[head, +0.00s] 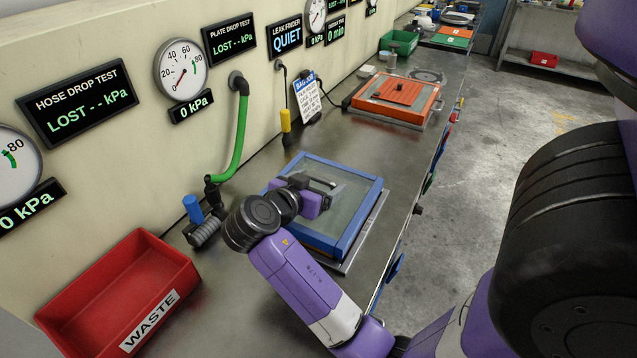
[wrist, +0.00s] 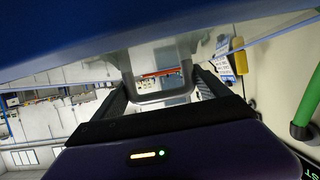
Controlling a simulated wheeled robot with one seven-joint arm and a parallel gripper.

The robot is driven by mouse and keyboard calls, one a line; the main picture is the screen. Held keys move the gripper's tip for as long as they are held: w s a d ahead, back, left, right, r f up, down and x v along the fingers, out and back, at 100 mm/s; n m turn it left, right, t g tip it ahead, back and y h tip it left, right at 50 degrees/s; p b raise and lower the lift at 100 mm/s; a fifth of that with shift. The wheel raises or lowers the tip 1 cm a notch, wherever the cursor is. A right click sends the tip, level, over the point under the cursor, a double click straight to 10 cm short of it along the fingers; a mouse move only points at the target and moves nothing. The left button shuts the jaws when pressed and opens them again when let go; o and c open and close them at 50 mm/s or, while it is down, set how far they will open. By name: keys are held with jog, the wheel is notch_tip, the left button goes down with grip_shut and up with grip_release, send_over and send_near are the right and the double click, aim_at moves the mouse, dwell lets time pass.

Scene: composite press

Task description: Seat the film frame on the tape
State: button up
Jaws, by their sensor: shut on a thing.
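The film frame (head: 359,209) is a blue square border around a clear film, in the middle of the bench. It lies over a flat metal plate (head: 372,229) whose right edge shows past the frame. I cannot tell whether the frame touches what is under it. The tape is hidden beneath. My gripper (head: 325,188) is over the film and shut on the frame's grey handle. In the wrist view, the handle (wrist: 163,97) is a loop between my two dark fingers, and the blue border (wrist: 70,35) crosses the top.
A red waste bin (head: 120,290) stands front left. A green hose (head: 240,130) hangs from the wall, near a blue-capped fitting (head: 193,209). An orange frame (head: 398,97) lies farther back. The bench between the two frames is clear.

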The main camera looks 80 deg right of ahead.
jog(key=o, duration=1.8)
jog(key=shift+b+v, duration=0.4)
jog(key=shift+v, duration=3.5)
